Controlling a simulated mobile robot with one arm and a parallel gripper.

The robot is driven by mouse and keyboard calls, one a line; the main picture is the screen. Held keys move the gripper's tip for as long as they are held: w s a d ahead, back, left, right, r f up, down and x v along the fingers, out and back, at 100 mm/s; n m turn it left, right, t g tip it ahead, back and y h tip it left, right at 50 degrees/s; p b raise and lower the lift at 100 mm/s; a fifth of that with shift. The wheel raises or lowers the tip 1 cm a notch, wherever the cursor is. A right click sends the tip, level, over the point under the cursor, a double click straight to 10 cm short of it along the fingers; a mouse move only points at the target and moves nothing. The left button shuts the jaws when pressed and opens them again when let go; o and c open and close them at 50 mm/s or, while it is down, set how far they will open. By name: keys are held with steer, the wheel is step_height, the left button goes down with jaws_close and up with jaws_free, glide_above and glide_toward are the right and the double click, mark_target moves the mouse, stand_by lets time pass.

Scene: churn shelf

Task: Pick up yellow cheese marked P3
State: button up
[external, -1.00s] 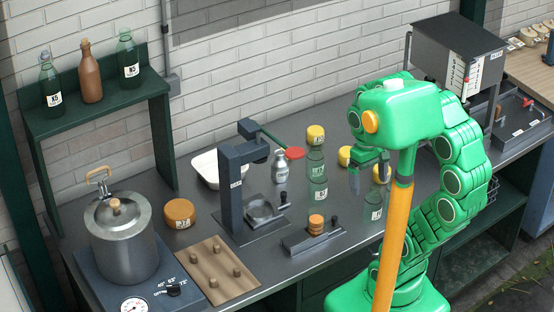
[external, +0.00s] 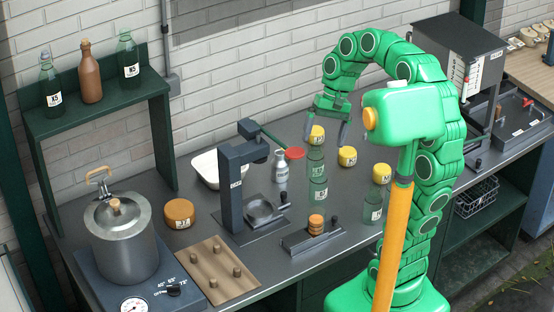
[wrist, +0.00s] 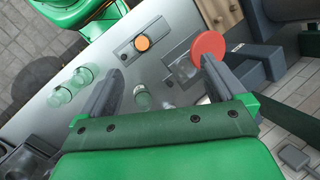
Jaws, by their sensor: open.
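Three yellow cheeses with pale labels stand in the external view. One (external: 317,134) is at the back near the wall, one (external: 347,156) is right of it, and one (external: 381,173) is nearer the front. Their labels are too small to read, so I cannot tell which is P3. My gripper (external: 324,140) is open and empty, pointing down above the back of the counter. In the picture its fingers flank the back cheese; I cannot tell how high above it they are. In the wrist view my open gripper (wrist: 158,68) shows no yellow cheese between its fingers.
Green glass jars (external: 318,190) stand in front of the cheeses. A press (external: 231,190) with a red-ended lever (external: 295,153) and a grey bottle (external: 280,167) are to the left. A block with an orange round piece (external: 316,224) is in front.

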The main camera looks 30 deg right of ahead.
steer(key=w+d+r+m+t+y, duration=0.1)
steer(key=w+d+m+y, duration=0.3)
steer(key=w, duration=0.7)
steer(key=w+d+r+m+t+y, duration=0.15)
steer(key=w+d+m, duration=0.35)
steer(key=w, duration=0.7)
steer(key=w+d+f+m+t+y, duration=0.1)
steer(key=w+d+f+m+t, duration=0.2)
steer(key=d, duration=0.4)
steer(key=w+d+f+m+t, duration=0.1)
steer(key=w+d+f+m, duration=0.1)
steer(key=w+d+m, duration=0.4)
steer(key=w+d+f+m+t+y, duration=0.1)
steer(key=w+d+f+t, duration=0.15)
steer(key=d, duration=0.55)
glide_toward(314, 136)
steer(key=shift+g, duration=0.3)
steer(key=w, duration=0.1)
steer(key=w+a+f, duration=0.1)
steer(key=w+f, duration=0.1)
steer(key=w, duration=0.1)
steer(key=shift+w+a, duration=0.15)
steer(key=shift+a, duration=0.2)
steer(key=shift+w+d+f+x, duration=0.1)
steer(key=shift+x, duration=1.85)
steer(key=shift+w+d+f+x, duration=0.1)
steer(key=shift+d+x, duration=0.05)
steer(key=shift+x, duration=1.8)
steer(key=c, duration=1.1)
steer(key=shift+c, duration=0.2)
